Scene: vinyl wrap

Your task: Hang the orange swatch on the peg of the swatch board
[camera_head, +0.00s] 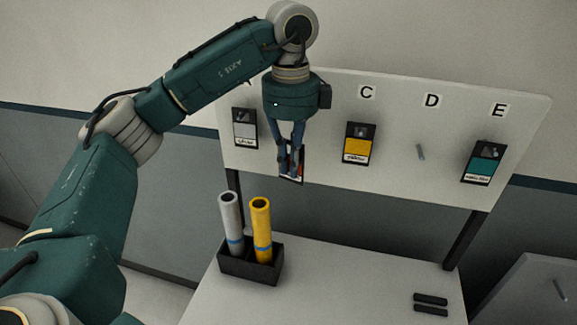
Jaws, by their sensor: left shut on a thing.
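The white swatch board (390,185) stands at the back of the table. My left gripper (291,168) is in front of it, between the grey and yellow swatches, with its fingers pointing down. It is shut on a dark-framed swatch (298,175), mostly hidden by the fingers; a little red-orange and white shows. I cannot tell whether this swatch touches the board. A bare peg (420,152) sticks out below the letter D. My right gripper is not in view.
A grey swatch (244,130), a yellow swatch (357,145) and a teal swatch (483,163) hang on the board. A black holder (250,267) with a grey roll and a yellow roll stands on the table (350,285). Two black bars (430,305) lie at the right.

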